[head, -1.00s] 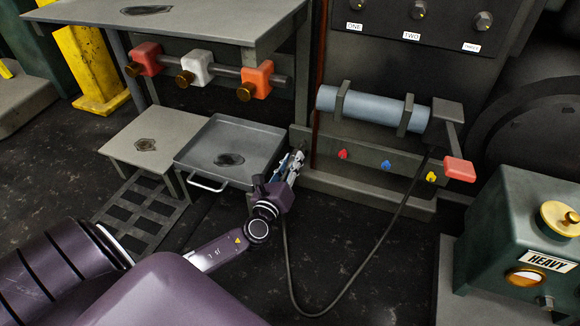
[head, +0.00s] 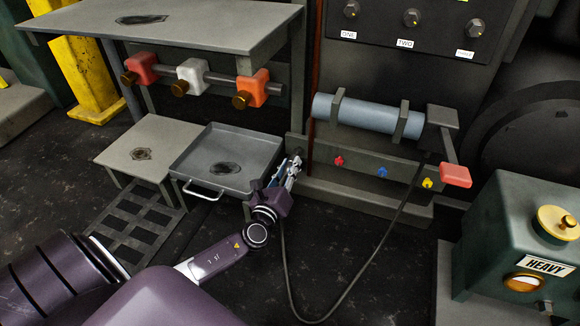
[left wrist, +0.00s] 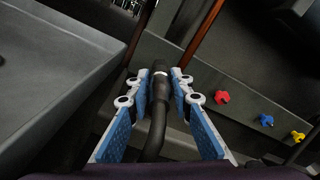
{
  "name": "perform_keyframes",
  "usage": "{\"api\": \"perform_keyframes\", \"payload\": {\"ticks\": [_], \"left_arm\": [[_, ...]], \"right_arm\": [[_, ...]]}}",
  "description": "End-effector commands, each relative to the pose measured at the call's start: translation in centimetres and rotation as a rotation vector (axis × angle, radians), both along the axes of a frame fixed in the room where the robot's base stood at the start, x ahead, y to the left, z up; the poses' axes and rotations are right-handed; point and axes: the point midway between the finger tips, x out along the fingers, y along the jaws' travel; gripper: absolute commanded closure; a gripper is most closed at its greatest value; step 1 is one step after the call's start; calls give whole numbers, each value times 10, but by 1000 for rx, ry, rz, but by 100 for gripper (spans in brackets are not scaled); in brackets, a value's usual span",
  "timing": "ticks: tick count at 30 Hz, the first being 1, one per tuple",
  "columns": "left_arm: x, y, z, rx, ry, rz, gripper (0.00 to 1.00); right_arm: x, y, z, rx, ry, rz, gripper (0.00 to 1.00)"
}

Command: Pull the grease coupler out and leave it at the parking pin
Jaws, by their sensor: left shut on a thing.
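My left gripper (head: 291,168) is at the left end of the grey fitting rail (head: 360,167), just right of the grey tray. In the left wrist view its blue-padded fingers (left wrist: 166,82) are shut on the dark grease coupler (left wrist: 160,88). A black hose (left wrist: 154,138) runs from the coupler back between the fingers. The coupler's far end points up toward the rail; I cannot tell whether it sits on a pin there. Red (head: 339,161), blue (head: 382,172) and yellow (head: 428,183) fittings stand free on the rail. My right gripper is not in view.
The hose (head: 345,287) loops over the floor up to the right end of the rail. The grey tray (head: 236,188) is close left of my gripper. A blue-grey cylinder (head: 365,113) and a red-ended lever (head: 455,175) sit above the rail. A green HEAVY box (head: 490,235) stands right.

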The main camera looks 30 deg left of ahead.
Motion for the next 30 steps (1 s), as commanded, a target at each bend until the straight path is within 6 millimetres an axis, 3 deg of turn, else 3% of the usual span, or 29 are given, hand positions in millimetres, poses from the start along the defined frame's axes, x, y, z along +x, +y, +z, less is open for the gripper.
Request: {"api": "perform_keyframes", "payload": {"ticks": [30], "left_arm": [[8, 2, 1, 0, 1, 3, 100]], "right_arm": [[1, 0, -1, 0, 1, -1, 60]]}}
